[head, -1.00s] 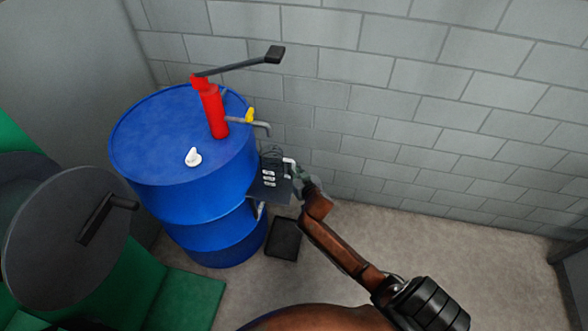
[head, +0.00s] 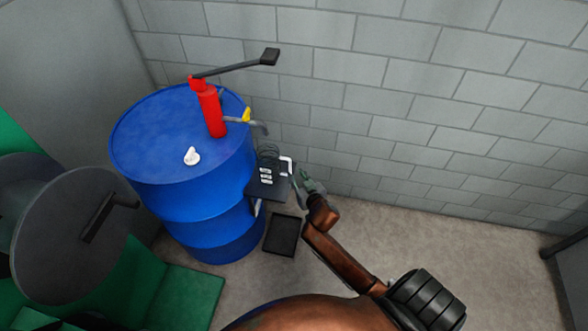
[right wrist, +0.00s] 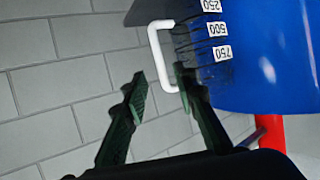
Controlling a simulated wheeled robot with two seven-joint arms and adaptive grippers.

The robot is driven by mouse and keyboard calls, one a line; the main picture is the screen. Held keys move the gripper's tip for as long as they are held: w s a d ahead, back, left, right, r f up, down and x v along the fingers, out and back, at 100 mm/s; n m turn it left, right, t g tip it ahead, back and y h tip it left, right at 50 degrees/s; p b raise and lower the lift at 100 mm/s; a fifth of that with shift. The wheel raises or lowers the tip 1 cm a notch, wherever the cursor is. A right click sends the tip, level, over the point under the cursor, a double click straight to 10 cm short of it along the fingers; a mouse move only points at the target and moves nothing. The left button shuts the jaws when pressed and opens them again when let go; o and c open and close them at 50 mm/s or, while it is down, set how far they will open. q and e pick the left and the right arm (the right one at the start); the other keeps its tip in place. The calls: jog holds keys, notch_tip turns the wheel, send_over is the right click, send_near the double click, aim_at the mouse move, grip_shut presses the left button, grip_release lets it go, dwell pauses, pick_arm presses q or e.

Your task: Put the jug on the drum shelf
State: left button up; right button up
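The jug (head: 268,157) is a dark, see-through vessel with white labels and a white handle. It stands upright on the drum shelf (head: 266,190), a small dark plate on the right side of the blue drum (head: 185,195). In the right wrist view the jug (right wrist: 198,42) appears upside down with labels 250, 500 and 750, and its handle (right wrist: 156,45) reaches toward the fingers. My right gripper (head: 308,180) is just right of the handle; the wrist view shows its green fingers (right wrist: 165,82) apart, with the handle's end near or partly behind one finger. My left gripper is out of view.
A red pump (head: 211,110) with a long lever and a yellow-marked spout rises from the drum above the jug. A black tray (head: 283,235) lies on the floor below. A block wall (head: 440,100) stands close behind. Green equipment with a dark disc (head: 75,235) is at left.

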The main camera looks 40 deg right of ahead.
jog(key=s+a+f+n+g+y, duration=0.1)
jog(key=s+f+g, duration=0.1)
jog(key=s+f, duration=0.85)
jog(key=s+a+f+n+g+y, duration=0.1)
jog(key=s+f+g, duration=0.35)
jog(key=f, duration=1.05)
jog(key=s+a+f+n+g, duration=0.1)
jog(key=s+a+f, duration=0.1)
jog(key=s+f, duration=0.9)
jog(key=s+a+f+g, duration=0.1)
jog(key=s+f, duration=0.4)
jog(key=s, duration=0.7)
jog(key=s+a+f+n+g+y, duration=0.1)
jog(key=s+a+f+g, duration=0.1)
jog(key=s+f, duration=0.4)
jog(key=s+a+f+g, duration=0.2)
jog(key=s+f, duration=0.4)
jog(key=s, duration=1.1)
jog(key=shift+s+n+y+p, duration=0.3)
jog(key=shift+s, duration=0.05)
jog(key=shift+o, duration=0.3)
